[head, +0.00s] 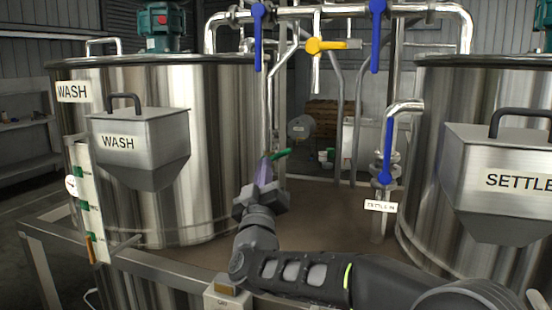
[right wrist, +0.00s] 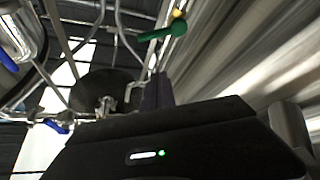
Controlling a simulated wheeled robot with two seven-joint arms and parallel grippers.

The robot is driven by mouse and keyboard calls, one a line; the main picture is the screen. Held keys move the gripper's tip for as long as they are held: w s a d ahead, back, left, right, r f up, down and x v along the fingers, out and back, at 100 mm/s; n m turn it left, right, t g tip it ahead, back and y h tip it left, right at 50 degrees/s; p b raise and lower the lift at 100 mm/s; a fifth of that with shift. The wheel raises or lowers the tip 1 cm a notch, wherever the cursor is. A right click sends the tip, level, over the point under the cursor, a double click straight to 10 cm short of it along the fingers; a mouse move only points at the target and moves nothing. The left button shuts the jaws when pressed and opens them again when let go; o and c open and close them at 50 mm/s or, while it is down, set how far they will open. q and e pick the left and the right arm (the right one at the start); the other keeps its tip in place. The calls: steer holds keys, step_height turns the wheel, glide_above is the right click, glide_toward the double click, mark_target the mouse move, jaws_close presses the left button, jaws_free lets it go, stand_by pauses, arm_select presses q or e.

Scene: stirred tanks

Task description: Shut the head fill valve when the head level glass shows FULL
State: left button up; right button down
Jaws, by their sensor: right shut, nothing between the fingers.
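My right gripper (head: 264,172) is shut and empty, pointing up between the two tanks. A green valve handle (head: 281,154) is just beyond its fingertips on a thin vertical pipe. In the right wrist view the handle (right wrist: 163,31) stands apart from the shut fingers (right wrist: 156,92). No label on it is readable, and I cannot tell whether it is the head fill valve. A white level strip (head: 90,205) with green marks stands on the left tank marked WASH. Its small lettering is unreadable. No glass marked HEAD or FULL can be made out. My left gripper is out of view.
The WASH tank (head: 220,130) is at left, the SETTLE tank (head: 425,110) at right. Blue levers (head: 258,37) (head: 377,36) and a yellow lever (head: 326,46) hang on the overhead pipe. Another blue lever (head: 387,150) is above the SETTLE IN label (head: 381,206). A metal rail crosses in front.

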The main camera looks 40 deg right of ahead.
mark_target(279, 156)
steer(key=p+x, duration=0.3)
steer(key=x, duration=0.7)
steer(key=f, duration=0.1)
steer(key=d+f, duration=0.1)
steer(key=s+f, duration=0.1)
steer(key=shift+d+f, duration=0.2)
steer(key=shift+d, duration=0.1)
steer(key=shift+s, duration=0.1)
steer(key=shift+f+m+h+b, duration=0.2)
steer(key=shift+m+h+b, duration=0.25)
steer(key=shift+b, duration=0.35)
